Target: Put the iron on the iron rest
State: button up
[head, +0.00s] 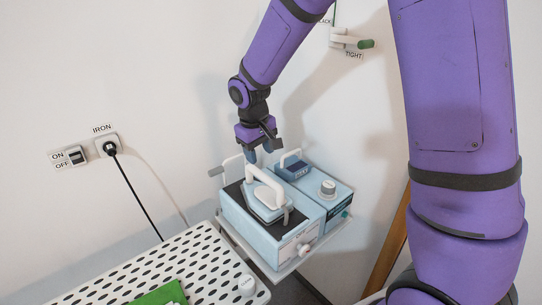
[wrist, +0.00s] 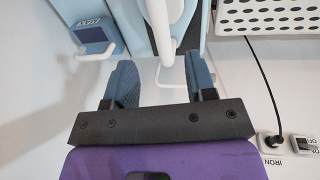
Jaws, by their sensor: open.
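The iron (head: 265,179), light blue with a white arched handle, sits on a dark pad (head: 235,194) on top of a pale blue box unit (head: 246,221). I cannot tell for certain whether this pad is the iron rest. My gripper (head: 262,154) is open, pointing down just above and behind the iron's handle. In the wrist view the two blue-grey fingers (wrist: 160,82) are spread apart. The white handle of the iron (wrist: 158,25) shows ahead of the gap between them. Nothing is held, and the iron's underside is hidden.
A second blue unit with a dial (head: 328,188) stands right of the iron. A perforated white board (head: 150,268) with a green cloth (head: 160,295) is at front left. A plugged socket labelled IRON (head: 108,145) and a switch (head: 75,156) are on the wall.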

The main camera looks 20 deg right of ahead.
jog(key=s+d+r+m+t+y, duration=0.1)
jog(key=s+d+r, duration=0.3)
jog(key=s+r, duration=0.5)
jog(key=s+d+r+m+t, duration=0.2)
jog(key=s+d+r, duration=0.1)
jog(key=s+r, duration=0.6)
jog(key=s+d+t, duration=0.1)
jog(key=s, duration=0.9)
jog(key=shift+s+d+r+m+y, duration=0.2)
jog(key=shift+d+r+m+y, duration=0.05)
jog(key=shift+r+m+y, duration=0.1)
